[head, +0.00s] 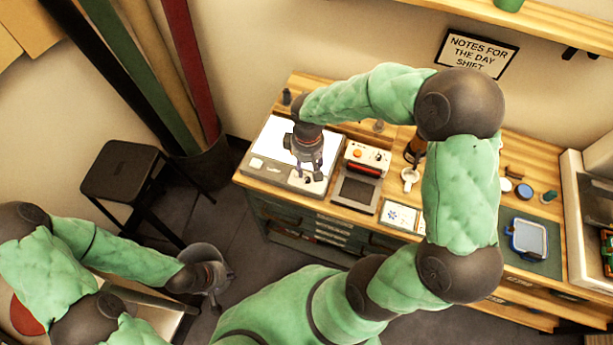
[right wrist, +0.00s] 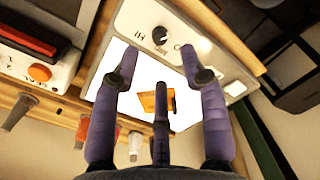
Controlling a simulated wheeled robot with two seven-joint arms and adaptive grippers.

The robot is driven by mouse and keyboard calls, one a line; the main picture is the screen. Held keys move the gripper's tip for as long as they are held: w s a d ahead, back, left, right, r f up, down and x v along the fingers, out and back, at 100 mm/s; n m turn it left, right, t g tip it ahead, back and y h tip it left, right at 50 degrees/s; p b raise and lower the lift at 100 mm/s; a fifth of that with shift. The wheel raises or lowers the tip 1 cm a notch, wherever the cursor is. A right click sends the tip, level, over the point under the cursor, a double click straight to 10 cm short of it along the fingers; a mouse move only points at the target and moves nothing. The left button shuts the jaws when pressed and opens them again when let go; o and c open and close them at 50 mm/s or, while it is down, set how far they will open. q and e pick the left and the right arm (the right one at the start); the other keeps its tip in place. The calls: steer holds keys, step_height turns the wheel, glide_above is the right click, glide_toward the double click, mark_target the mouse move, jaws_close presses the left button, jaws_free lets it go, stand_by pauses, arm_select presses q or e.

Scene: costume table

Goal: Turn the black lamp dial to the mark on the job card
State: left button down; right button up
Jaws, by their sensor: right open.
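The lamp is a flat box with a bright white top and a pale front panel (head: 283,179) at the left end of the wooden table. In the right wrist view its black dial (right wrist: 160,36) sits on the panel (right wrist: 203,45) with small marks beside it, too small to read. My right gripper (head: 310,175) is above the front of the lamp, fingers spread and empty. In the right wrist view the fingers (right wrist: 155,70) point toward the panel, apart from the dial. A white card with a blue figure (head: 396,214) lies on the table. My left gripper (head: 214,284) hangs low, left of the table.
A device with a red bar and orange button (head: 367,158) stands right of the lamp. An orange piece (right wrist: 150,103) lies on the lit top. A black stool (head: 120,170) stands left; a blue-rimmed tray (head: 528,238) lies right.

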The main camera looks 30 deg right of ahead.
mark_target(308, 178)
step_height(308, 178, down, 6)
steer(key=shift+f+b, duration=0.15)
steer(key=shift+b, duration=0.6)
jaws_close()
